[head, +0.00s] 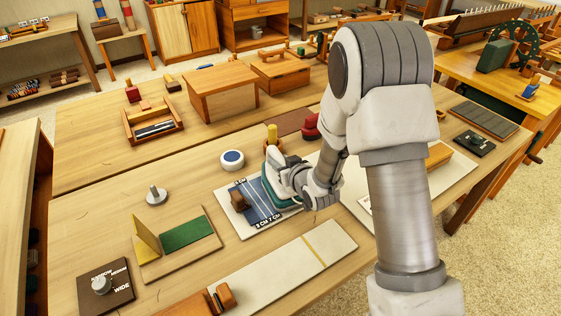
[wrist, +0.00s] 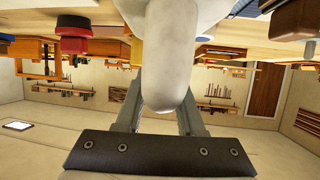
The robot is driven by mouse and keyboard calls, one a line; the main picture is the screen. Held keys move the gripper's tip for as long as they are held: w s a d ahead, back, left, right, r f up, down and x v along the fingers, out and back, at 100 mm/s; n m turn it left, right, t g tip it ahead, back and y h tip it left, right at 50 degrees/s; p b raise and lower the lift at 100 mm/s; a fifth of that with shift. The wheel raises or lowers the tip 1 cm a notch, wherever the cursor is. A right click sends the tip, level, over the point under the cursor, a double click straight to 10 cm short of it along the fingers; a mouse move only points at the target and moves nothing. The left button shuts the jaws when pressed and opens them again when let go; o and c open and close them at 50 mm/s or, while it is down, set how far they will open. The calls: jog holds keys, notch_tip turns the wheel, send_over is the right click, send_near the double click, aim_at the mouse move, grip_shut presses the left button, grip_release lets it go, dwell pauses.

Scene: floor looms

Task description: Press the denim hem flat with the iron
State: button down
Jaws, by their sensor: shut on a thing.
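The denim hem piece (head: 258,208) is a blue strip with pale lines, lying on a white board (head: 236,219) marked in centimetres. The iron (head: 271,194) is teal and dark, over the right part of the denim. My gripper (head: 277,176) is shut on the iron, at the board's right side. My arm partly covers the iron, and I cannot tell whether its sole touches the cloth.
A round white-and-blue pot (head: 232,159) stands behind the board. A green-and-yellow wooden fixture (head: 187,235) is to the left, and a long pale board (head: 283,272) lies in front.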

jog(key=shift+f+b, duration=0.6)
jog(key=shift+b, duration=0.15)
dwell(3.6)
jog(key=shift+r+p, duration=1.7)
jog(key=shift+r, duration=1.9)
jog(key=shift+w, duration=0.1)
